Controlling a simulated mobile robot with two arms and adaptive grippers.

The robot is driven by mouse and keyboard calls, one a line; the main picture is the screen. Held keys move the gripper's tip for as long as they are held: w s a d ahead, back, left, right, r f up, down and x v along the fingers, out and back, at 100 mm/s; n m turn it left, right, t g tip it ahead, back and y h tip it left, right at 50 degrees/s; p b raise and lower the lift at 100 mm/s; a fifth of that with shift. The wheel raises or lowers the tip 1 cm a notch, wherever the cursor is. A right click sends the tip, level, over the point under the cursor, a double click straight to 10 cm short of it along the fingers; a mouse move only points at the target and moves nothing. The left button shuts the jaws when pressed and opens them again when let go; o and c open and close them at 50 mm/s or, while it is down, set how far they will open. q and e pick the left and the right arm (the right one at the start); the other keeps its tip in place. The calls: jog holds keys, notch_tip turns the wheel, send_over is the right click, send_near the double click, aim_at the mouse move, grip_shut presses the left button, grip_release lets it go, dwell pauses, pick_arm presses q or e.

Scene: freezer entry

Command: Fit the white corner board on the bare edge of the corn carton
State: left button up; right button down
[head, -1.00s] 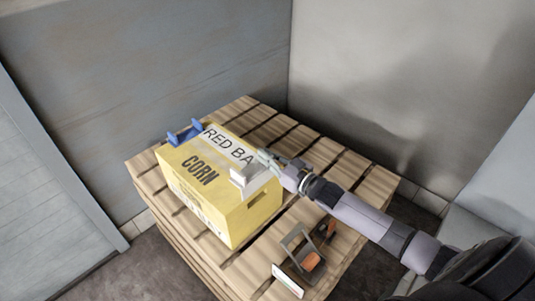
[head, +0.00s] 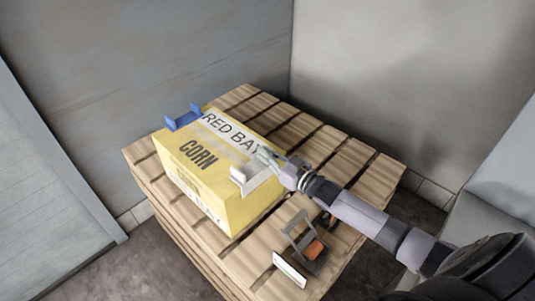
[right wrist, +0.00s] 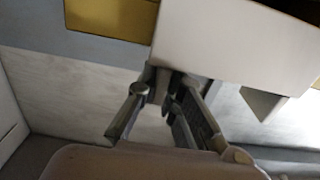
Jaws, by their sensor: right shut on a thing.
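The yellow corn carton (head: 190,165) sits on a wooden pallet. A blue corner board (head: 184,119) sits on its far left top edge. My right gripper (head: 266,156) is shut on the white corner board (head: 252,183), which is at the carton's near right top edge. I cannot tell whether the board touches the carton. In the right wrist view the white board (right wrist: 225,40) fills the upper middle, above the gripper fingers (right wrist: 172,78), with yellow carton (right wrist: 112,17) beyond it. My left gripper is not in view.
A dark open-framed holder (head: 303,242) with an orange item (head: 315,249) stands on the pallet (head: 345,165), right of the carton. A white card (head: 290,268) is in front of it. Grey walls close off the back. Bare slats lie behind and right of the carton.

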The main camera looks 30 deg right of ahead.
jog(key=shift+f, duration=0.3)
jog(key=c, duration=1.7)
grip_release()
jog(key=shift+o, duration=0.2)
notch_tip(320, 180, up, 10)
jog(key=shift+r, duration=0.1)
